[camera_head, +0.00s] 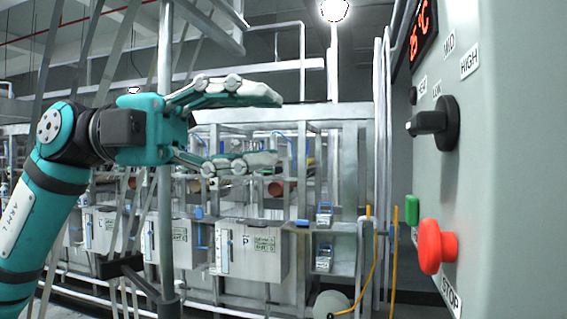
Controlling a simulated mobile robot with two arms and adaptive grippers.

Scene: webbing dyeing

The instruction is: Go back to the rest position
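My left gripper (272,128) is teal and grey and reaches in from the left at mid-height. Its two fingers are spread apart with nothing between them, so it is open and empty. Its fingertips point right, toward the grey control panel (490,190), with a clear gap between them. On the panel are a black rotary knob (440,124), a red stop button (437,246), a green button (411,210) and a red digital display (420,32). My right gripper is not in view.
A metal post (165,220) stands close to my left arm, overlapping it in the picture. Behind is a metal-framed machine with grey boxes (250,250) and pipes. Yellow hoses (393,265) hang beside the panel. The space between my fingertips and the panel looks free.

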